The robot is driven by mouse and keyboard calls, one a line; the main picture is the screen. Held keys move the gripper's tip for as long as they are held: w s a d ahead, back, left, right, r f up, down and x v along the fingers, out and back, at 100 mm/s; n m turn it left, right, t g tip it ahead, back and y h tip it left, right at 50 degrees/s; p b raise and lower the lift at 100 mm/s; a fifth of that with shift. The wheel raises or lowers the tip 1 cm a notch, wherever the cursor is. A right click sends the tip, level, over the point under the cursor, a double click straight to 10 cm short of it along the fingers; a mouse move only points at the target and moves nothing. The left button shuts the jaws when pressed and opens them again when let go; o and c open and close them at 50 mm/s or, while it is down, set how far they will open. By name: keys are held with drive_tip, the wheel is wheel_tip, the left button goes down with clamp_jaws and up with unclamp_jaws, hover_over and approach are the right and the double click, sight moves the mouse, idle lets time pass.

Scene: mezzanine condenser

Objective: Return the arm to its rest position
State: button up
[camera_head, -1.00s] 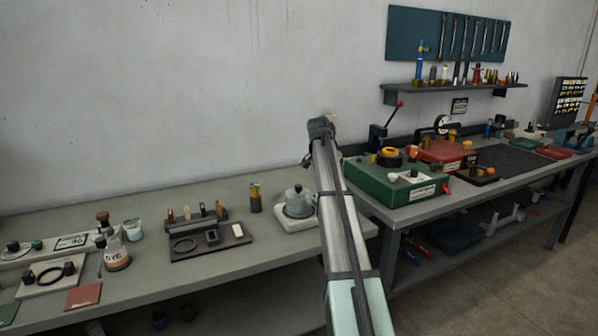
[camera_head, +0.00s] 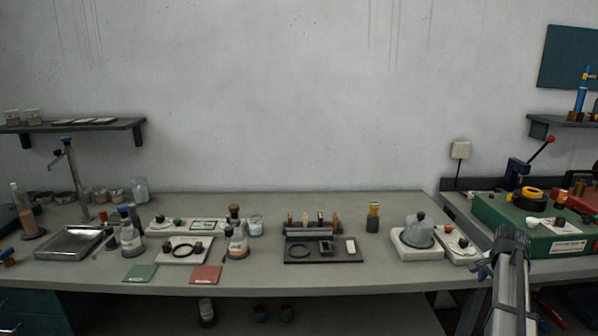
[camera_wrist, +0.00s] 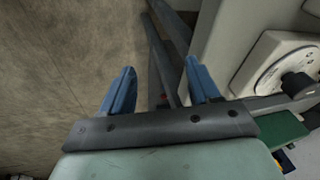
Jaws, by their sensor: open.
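My gripper (camera_wrist: 162,88) shows in the wrist view with its two blue fingers spread apart and nothing between them. It points down past the bench edge, with the floor below and to the left. In the head view my arm is at the lower right, in front of the gap between the two benches. A blue-grey finger part of my gripper (camera_head: 480,266) shows just left of the arm's end; the rest of it is mostly hidden.
A white-based device with a grey dome (camera_head: 418,232) stands near the bench's right end. A green machine (camera_head: 530,225) sits on the right bench. The left bench (camera_head: 330,279) holds a dark rack tray (camera_head: 297,257), bottles and mats.

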drive_tip(key=s+a+f+n+g+y, duration=0.15)
drive_tip(key=s+a+f+n, duration=0.35)
drive_tip(key=a+f, duration=0.95)
drive_tip(key=s+a+f+n+g+y, duration=0.1)
drive_tip(key=s+a+f+n+g, duration=0.35)
drive_tip(key=a+f, duration=1)
drive_tip(key=s+a+f+n, duration=0.1)
drive_tip(key=s+a+f, duration=0.2)
drive_tip(key=s+f, duration=0.4)
drive_tip(key=s+a+f, duration=0.4)
drive_tip(key=s+f, duration=0.2)
drive_tip(key=s, duration=0.2)
drive_tip(key=s+a+f+n+g, duration=0.1)
drive_tip(key=s+a+f+n, duration=0.1)
drive_tip(key=s, duration=0.7)
drive_tip(key=s+a+f+n+g, duration=0.2)
drive_tip(key=s+a+f, duration=0.2)
drive_tip(key=s, duration=0.6)
drive_tip(key=shift+s+a+g+h, duration=0.2)
drive_tip(key=shift+g+h, duration=0.1)
drive_tip(key=shift+h, duration=0.15)
